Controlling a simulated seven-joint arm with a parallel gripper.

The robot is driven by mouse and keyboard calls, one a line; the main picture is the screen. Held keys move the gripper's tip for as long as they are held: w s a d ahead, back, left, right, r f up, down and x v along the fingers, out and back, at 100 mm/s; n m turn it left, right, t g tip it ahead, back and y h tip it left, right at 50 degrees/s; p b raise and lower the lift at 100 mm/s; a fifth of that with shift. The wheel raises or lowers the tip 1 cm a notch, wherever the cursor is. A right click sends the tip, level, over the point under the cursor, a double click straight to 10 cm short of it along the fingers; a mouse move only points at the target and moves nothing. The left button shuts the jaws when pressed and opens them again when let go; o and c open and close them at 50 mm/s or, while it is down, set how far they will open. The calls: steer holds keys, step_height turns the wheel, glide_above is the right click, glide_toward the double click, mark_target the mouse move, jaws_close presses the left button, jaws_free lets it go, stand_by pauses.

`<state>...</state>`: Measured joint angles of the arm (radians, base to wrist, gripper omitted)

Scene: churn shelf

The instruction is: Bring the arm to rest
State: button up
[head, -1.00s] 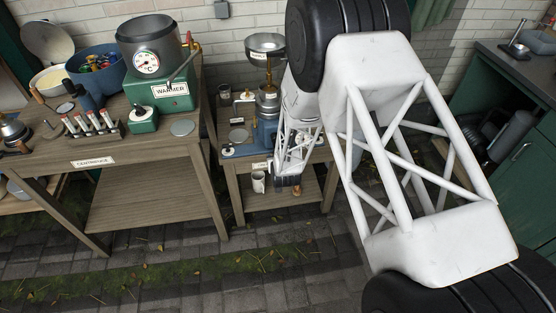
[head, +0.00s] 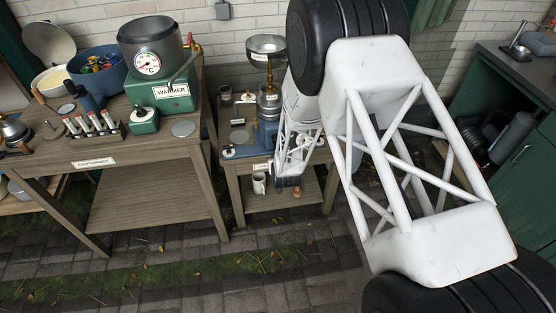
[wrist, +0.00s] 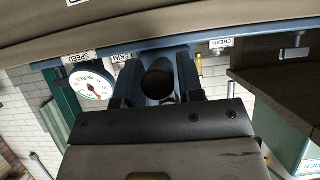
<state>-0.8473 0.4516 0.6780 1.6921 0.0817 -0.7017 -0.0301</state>
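My gripper (head: 288,182) hangs in front of the small wooden stand, just right of a pale mug (head: 259,183) on its lower shelf. Behind the gap are a dark round part and blue metal of the separator (wrist: 158,80), which has SKIM and CREAM labels. In the head view the separator (head: 268,103) stands on the stand, partly hidden by my white arm.
A speed dial (wrist: 91,85) shows close by in the wrist view. The left bench (head: 150,147) carries a green warmer (head: 172,95), a vial rack and a blue bucket (head: 97,72). A green cabinet (head: 520,150) stands at the right. The paved floor in front is clear.

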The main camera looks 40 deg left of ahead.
steer(key=c, duration=0.5)
steer(key=shift+o, duration=0.2)
steer(key=shift+s+a, duration=0.1)
